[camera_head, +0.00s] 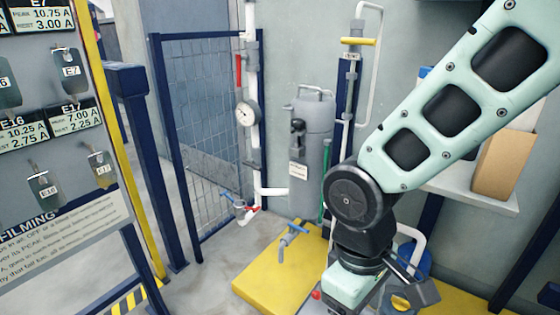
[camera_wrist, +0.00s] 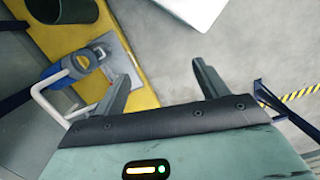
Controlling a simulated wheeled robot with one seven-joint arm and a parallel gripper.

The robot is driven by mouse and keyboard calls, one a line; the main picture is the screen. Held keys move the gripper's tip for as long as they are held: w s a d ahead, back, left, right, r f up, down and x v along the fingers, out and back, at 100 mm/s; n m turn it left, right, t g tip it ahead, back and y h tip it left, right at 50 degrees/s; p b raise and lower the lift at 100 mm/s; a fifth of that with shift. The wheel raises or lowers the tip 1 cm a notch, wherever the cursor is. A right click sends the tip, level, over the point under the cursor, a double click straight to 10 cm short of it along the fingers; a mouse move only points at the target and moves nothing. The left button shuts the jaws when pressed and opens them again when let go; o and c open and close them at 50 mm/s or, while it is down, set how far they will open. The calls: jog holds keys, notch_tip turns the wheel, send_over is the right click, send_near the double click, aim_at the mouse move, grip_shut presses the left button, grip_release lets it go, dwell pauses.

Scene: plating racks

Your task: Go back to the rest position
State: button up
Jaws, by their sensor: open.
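My gripper (camera_wrist: 163,92) shows in the wrist view with its two dark fingers spread apart and nothing between them. Grey floor shows beyond the fingers. In the head view my arm comes in from the upper right and bends down at a dark elbow joint. The gripper end is low in the picture, and its fingertips are not clearly seen there.
A yellow platform (camera_head: 258,283) lies low, with a blue-handled valve (camera_head: 291,238) above it. A grey tank (camera_head: 312,150), a pressure gauge (camera_head: 247,113) and a blue mesh gate (camera_head: 205,130) stand behind. A tag board (camera_head: 55,245) is at left. A shelf (camera_head: 475,193) holds boxes at right.

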jog(key=s+d+r+m+t+y, duration=0.1)
jog(key=s+d+r+y, duration=0.15)
jog(key=s+r, duration=0.25)
notch_tip(320, 180, up, 23)
jog(key=p, duration=2.2)
jog(key=shift+d+f+h+p, duration=0.15)
jog(key=shift+h+p, duration=0.15)
jog(key=shift+h, duration=0.15)
jog(key=shift+s, duration=0.1)
dwell(0.4)
